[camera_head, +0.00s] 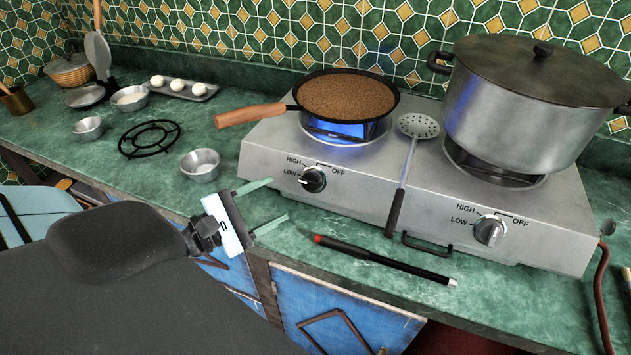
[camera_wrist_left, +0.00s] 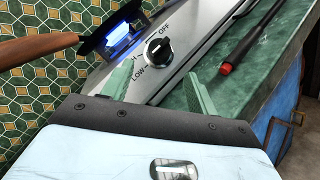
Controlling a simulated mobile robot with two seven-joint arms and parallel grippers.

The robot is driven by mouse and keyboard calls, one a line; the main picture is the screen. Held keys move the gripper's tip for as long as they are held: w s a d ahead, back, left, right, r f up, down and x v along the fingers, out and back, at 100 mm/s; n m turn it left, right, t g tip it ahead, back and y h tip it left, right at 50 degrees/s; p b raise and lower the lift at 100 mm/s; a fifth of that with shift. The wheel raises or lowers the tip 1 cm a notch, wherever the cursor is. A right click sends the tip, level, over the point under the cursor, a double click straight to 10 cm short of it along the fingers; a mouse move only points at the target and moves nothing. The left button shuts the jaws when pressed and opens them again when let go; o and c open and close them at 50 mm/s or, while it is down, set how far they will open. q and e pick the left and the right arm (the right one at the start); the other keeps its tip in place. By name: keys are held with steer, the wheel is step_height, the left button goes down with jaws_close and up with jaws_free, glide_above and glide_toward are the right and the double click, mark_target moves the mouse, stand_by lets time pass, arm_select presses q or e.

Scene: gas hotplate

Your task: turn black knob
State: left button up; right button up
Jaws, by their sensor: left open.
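The black knob (camera_head: 312,179) is on the front left of the silver gas hotplate (camera_head: 265,158), below the pan, with HIGH, LOW and OFF printed around it. It also shows in the left wrist view (camera_wrist_left: 158,50), beyond my fingertips. My left gripper (camera_head: 272,203) is open and empty, its two pale green fingers pointing toward the knob from the lower left, apart from it. In the left wrist view my left gripper (camera_wrist_left: 158,75) has its fingers spread, with the knob in line with the gap. A second, silver-grey knob (camera_head: 489,230) is on the right burner. My right gripper is not in view.
A pan of brown food (camera_head: 347,97) sits over a blue flame, its wooden handle (camera_head: 249,115) sticking out left. A lidded pot (camera_head: 520,110) stands on the right burner. A skimmer (camera_head: 418,126) lies between burners. A black rod with a red tip (camera_head: 385,260) lies in front. A metal bowl (camera_head: 200,165) stands left.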

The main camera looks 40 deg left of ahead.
mark_target(306, 184)
arm_select(q)
steer(key=shift+s+a+r, duration=0.1)
steer(key=shift+s, duration=0.05)
steer(key=p+x, duration=0.3)
steer(key=x, duration=0.3)
steer(key=shift+r, duration=0.1)
steer(key=shift+w, duration=0.65)
steer(key=shift+w+d+f+p, duration=0.2)
steer(key=shift+d+p, duration=0.1)
steer(key=shift+p, duration=0.05)
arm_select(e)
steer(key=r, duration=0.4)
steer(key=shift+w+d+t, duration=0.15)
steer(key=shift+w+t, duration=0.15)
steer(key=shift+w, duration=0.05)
